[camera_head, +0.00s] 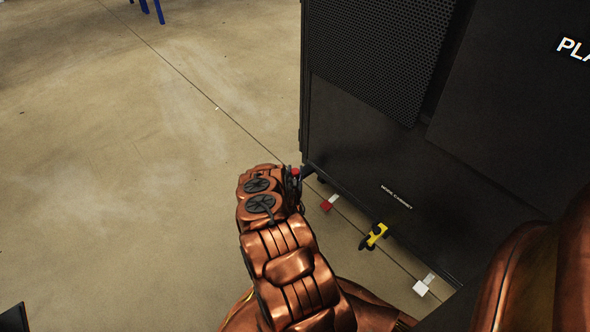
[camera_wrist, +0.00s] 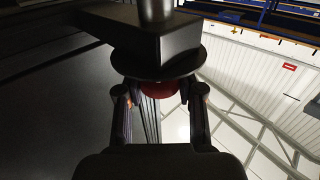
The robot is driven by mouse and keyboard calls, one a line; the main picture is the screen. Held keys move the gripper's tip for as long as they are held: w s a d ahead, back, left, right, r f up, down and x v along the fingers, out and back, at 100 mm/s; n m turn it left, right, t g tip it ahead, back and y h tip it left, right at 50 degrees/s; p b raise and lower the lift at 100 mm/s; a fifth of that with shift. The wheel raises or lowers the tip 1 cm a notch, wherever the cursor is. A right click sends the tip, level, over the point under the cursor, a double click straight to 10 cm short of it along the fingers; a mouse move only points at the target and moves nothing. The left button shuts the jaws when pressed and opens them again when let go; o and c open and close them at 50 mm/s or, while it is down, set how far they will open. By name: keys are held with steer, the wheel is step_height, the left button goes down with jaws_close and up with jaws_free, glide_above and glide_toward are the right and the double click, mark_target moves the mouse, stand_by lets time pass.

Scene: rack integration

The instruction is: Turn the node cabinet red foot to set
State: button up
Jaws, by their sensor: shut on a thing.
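The black node cabinet (camera_head: 365,150) stands on the right in the head view, with its name in white letters low on its side. My copper arm reaches to its near left bottom corner. My gripper (camera_head: 294,180) is there, and a small red part, the red foot (camera_head: 296,171), shows at its fingers. In the wrist view, my gripper (camera_wrist: 160,98) has its two fingers on either side of the red foot (camera_wrist: 158,89), shut on it, just beside a black disc (camera_wrist: 160,66). The foot is mostly hidden by the disc and fingers.
A red block (camera_head: 326,205) with a white tag, a yellow-and-black item (camera_head: 375,236) and a white block (camera_head: 421,288) lie along the cabinet's lower edge. The concrete floor (camera_head: 130,170) to the left is clear. Blue legs (camera_head: 150,8) stand far back.

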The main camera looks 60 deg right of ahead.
steer(key=o, duration=1.2)
steer(key=shift+c, duration=0.2)
steer(key=v, duration=1.2)
steer(key=shift+r, duration=0.1)
